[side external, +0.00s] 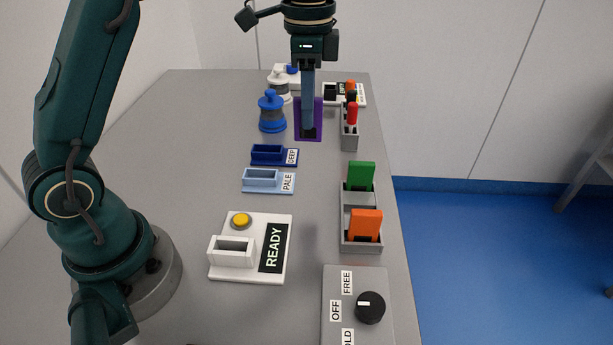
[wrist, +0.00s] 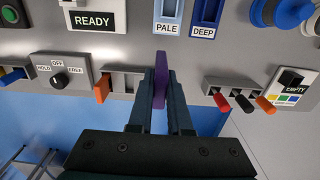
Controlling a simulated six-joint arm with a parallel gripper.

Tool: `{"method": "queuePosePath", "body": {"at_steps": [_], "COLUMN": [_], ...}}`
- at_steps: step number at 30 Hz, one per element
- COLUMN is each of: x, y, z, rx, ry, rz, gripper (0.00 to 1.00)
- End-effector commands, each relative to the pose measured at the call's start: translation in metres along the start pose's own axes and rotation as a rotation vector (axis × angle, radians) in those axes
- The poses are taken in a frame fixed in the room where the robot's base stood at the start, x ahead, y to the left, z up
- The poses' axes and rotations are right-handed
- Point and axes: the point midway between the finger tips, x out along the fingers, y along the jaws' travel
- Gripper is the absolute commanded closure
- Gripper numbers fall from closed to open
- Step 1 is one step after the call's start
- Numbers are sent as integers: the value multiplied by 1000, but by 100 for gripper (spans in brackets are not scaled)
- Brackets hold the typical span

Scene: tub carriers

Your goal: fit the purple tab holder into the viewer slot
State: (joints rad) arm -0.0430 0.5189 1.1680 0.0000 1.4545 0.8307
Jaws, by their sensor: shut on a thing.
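My gripper (side external: 309,132) is shut on the purple tab holder (side external: 318,120) and holds it upright over the far part of the table. In the wrist view the purple tab holder (wrist: 160,82) sits edge-on between the two fingers. The viewer (side external: 280,222) is a white block with a yellow button and a READY display. Its raised slot (side external: 233,246) looks empty and lies nearer the side camera than my gripper. The viewer shows in part at the upper left of the wrist view (wrist: 95,20); its slot is cut off there.
A grey rack (side external: 360,200) holds a green holder (side external: 361,176) and an orange holder (side external: 366,224). PALE (side external: 285,182) and DEEP (side external: 290,157) trays lie between gripper and viewer. A dial box (side external: 345,300), blue jar (side external: 271,112) and rack of coloured handles (side external: 349,135) stand around.

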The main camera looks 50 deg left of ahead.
Motion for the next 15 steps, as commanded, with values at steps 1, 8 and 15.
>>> {"method": "queuePosePath", "body": {"at_steps": [1,8,15], "x": [0,10,42], "y": [0,10,41], "z": [0,-13,-55], "rx": [-1,4,6], "ry": [0,-3,-3], "rz": [0,3,2], "gripper": [100,100,100]}}
